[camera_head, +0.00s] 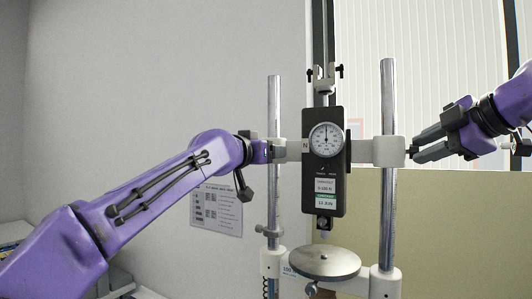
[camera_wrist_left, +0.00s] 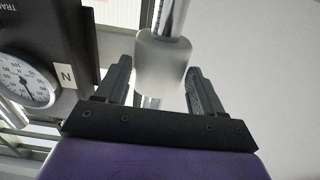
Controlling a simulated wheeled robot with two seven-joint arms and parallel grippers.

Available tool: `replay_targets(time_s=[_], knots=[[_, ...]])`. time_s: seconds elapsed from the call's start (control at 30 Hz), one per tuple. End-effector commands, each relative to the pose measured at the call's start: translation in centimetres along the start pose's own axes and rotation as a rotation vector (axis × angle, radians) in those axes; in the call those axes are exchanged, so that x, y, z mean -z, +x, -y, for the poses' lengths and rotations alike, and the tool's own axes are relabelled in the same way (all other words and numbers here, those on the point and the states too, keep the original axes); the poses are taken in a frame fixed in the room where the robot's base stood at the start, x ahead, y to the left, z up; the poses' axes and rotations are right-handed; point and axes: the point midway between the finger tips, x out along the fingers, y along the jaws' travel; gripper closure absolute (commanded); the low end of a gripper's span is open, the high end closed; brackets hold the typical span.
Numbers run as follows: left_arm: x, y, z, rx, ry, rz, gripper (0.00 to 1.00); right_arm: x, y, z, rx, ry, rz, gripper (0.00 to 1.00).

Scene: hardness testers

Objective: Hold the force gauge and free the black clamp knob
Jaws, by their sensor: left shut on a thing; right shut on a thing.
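The force gauge (camera_head: 324,180) is a dark upright block with a round white dial, between two chrome posts in the head view. Its dial (camera_wrist_left: 25,80) also shows in the left wrist view. A white crossbar with a collar on each post carries it. My left gripper (camera_head: 270,151) is shut on the left white collar (camera_wrist_left: 162,62), with one finger on each side. The black clamp knob (camera_head: 410,150) is at the outer side of the right collar (camera_head: 388,151), mostly hidden by fingertips. My right gripper (camera_head: 413,155) is shut on it from the right.
A round metal plate (camera_head: 324,264) sits below the gauge on the stand's base. The left post (camera_head: 273,210) and right post (camera_head: 388,220) rise close beside the grippers. Small black screws (camera_head: 340,72) are above the gauge. A printed sheet (camera_head: 217,208) hangs on the wall.

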Motion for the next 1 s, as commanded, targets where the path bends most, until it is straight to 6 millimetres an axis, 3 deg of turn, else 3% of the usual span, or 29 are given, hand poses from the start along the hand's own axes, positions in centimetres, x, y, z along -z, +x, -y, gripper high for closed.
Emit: replay_targets(time_s=[0.03,0.07,0.13,0.5,0.83,1.0], knots=[[-0.1,0.0,-0.2,-0.003,0.000,0.001,1.00,-0.2,0.7,0.6,0.019,0.002,0.006,0.97],[-0.1,0.0,-0.2,-0.003,0.000,0.001,1.00,-0.2,0.7,0.6,0.019,0.002,0.006,0.61],[-0.1,0.0,-0.2,-0.003,0.000,0.001,1.00,-0.2,0.6,0.6,0.017,0.002,0.006,0.39],[-0.2,0.1,-0.2,-0.003,-0.001,0.003,1.00,-0.1,-0.6,0.1,0.005,0.001,0.001,0.38],[-0.3,0.1,-0.2,-0.003,-0.001,0.005,1.00,0.2,-8.6,0.2,0.003,0.000,0.002,0.38],[-0.3,0.1,-0.2,-0.003,-0.001,0.005,1.00,0.2,-11.3,0.3,0.006,0.000,0.002,0.38]])
